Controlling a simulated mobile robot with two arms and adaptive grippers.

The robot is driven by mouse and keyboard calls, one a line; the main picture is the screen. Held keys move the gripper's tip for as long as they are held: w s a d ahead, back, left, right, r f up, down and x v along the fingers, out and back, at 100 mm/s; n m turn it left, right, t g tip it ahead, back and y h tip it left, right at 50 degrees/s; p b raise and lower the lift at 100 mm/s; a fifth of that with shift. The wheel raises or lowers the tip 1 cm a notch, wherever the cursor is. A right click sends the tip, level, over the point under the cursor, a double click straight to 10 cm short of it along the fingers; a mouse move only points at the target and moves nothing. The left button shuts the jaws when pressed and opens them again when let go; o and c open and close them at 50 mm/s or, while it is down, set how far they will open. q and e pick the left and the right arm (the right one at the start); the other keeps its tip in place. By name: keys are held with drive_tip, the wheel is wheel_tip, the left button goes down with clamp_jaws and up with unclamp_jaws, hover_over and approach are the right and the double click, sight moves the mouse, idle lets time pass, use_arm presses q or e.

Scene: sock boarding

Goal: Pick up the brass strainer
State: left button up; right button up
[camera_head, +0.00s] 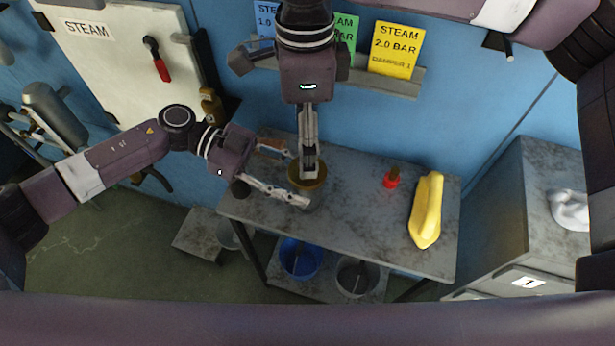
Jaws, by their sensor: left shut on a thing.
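The brass strainer (296,181) is a round, gold-coloured piece at the left part of the grey table. My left gripper (292,174) comes in from the left, with one finger on the far side of the strainer and one on the near side, shut on it. My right gripper (309,172) comes down from above. Its fingers overlap in this view, reach over the strainer and hide part of it, so I cannot tell whether they are open or touching. A grey rounded part (318,198) shows just below the strainer.
The table (350,225) also bears a small red piece with a brass top (391,179) and a yellow object (427,210). A blue bucket (300,258) and a grey bucket (357,277) stand below. A grey cabinet (540,200) stands right. The middle of the table is clear.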

wheel_tip(320, 180, down, 9)
drive_tip(key=shift+d+r, duration=0.15)
drive_tip(key=c, duration=1.5)
wheel_tip(320, 180, up, 18)
use_arm(q)
drive_tip(key=o, duration=1.4)
drive_tip(key=shift+o, duration=0.2)
